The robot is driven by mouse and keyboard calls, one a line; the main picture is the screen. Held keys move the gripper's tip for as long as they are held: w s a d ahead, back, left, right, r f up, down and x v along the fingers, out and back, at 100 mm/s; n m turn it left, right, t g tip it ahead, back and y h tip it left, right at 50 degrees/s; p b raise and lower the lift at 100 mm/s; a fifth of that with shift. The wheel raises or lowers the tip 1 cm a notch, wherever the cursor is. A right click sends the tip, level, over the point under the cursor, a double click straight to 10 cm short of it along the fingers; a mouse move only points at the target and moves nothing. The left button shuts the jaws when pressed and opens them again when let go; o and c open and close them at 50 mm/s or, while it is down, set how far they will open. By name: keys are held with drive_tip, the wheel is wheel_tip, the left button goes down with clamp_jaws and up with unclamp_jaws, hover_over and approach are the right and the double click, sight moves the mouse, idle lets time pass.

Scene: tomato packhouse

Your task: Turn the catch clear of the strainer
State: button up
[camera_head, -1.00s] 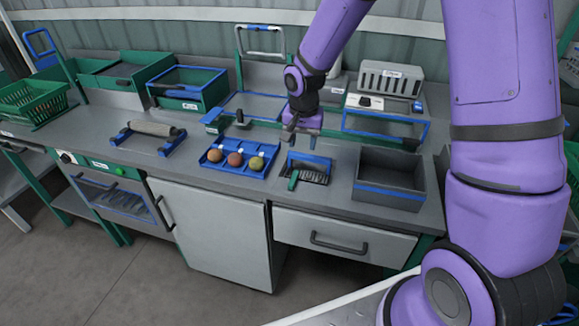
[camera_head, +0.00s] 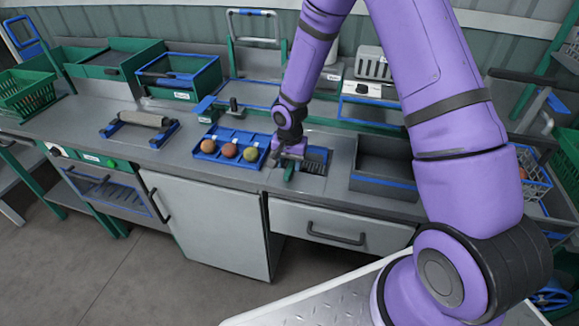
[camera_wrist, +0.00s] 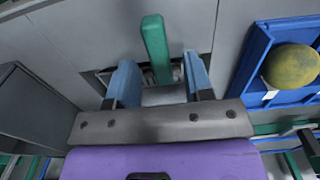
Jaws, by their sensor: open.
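The catch is a green bar (camera_head: 289,172) at the left front edge of the strainer (camera_head: 317,160), a dark slotted grate set in the worktop. My gripper (camera_head: 289,158) is low over the catch and hides part of it and of the strainer. In the wrist view, my gripper (camera_wrist: 161,80) is open, with one blue finger on each side of the catch's near end. Only small dark parts of the strainer (camera_wrist: 104,76) show there.
A blue tray (camera_head: 207,157) with three round fruits lies just left of the strainer. A grey open bin (camera_head: 384,182) stands close on the right. A roller on a blue stand (camera_head: 145,119) is farther left. A drawer handle (camera_head: 336,234) is below the counter.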

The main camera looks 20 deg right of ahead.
drive_tip(key=shift+f, duration=0.85)
clamp_jaws()
